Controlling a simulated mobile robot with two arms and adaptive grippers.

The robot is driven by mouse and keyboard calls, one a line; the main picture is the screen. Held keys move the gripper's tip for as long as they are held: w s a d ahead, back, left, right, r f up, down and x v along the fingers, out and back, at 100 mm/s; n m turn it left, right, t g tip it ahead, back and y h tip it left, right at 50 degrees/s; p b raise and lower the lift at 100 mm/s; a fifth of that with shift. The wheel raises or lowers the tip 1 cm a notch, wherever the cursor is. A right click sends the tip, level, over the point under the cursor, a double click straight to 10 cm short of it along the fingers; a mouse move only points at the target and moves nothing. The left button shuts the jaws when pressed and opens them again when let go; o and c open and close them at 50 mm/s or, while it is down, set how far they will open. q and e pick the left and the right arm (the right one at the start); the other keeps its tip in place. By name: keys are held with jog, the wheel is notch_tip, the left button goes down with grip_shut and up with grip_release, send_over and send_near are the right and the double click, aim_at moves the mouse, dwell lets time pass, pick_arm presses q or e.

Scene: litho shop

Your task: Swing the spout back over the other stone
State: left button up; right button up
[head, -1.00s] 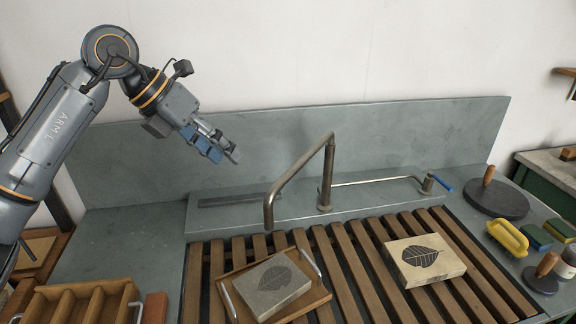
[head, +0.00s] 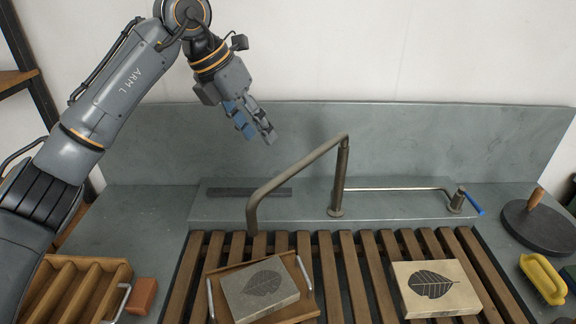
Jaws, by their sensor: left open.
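The metal spout (head: 298,170) rises from a post on the ledge behind the slats. Its arm reaches to the left and its end hangs down behind the grey stone. The grey stone (head: 242,302) with a leaf drawing lies in a wooden tray (head: 309,301) with metal handles, on the left part of the slats. The cream stone (head: 455,298) with a dark leaf lies on the right part of the slats. My left gripper (head: 259,138) is open and empty, above and left of the spout, apart from it. My right gripper is not in view.
A thin rod with a blue-handled lever (head: 474,209) runs right of the spout post. A divided wooden box (head: 66,300) and a reddish block (head: 142,296) are at the left.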

pick_arm(q)
jog(key=p, duration=0.2)
send_near(282, 174)
notch_tip(282, 174, down, 2)
jog(key=x, duration=0.3)
jog(key=d+p+x, duration=0.1)
jog(key=x, duration=0.1)
jog(key=shift+w+r, duration=0.15)
jog(key=shift+w, duration=0.1)
jog(key=shift+d+f, duration=0.15)
jog(key=shift+f, duration=0.45)
jog(key=shift+w+f, duration=0.15)
jog(key=shift+f, duration=0.1)
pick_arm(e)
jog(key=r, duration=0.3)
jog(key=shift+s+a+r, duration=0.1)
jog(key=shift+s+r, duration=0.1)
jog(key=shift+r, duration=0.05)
pick_arm(q)
jog(key=shift+d, duration=0.1)
jog(key=c, duration=0.7)
grip_shut()
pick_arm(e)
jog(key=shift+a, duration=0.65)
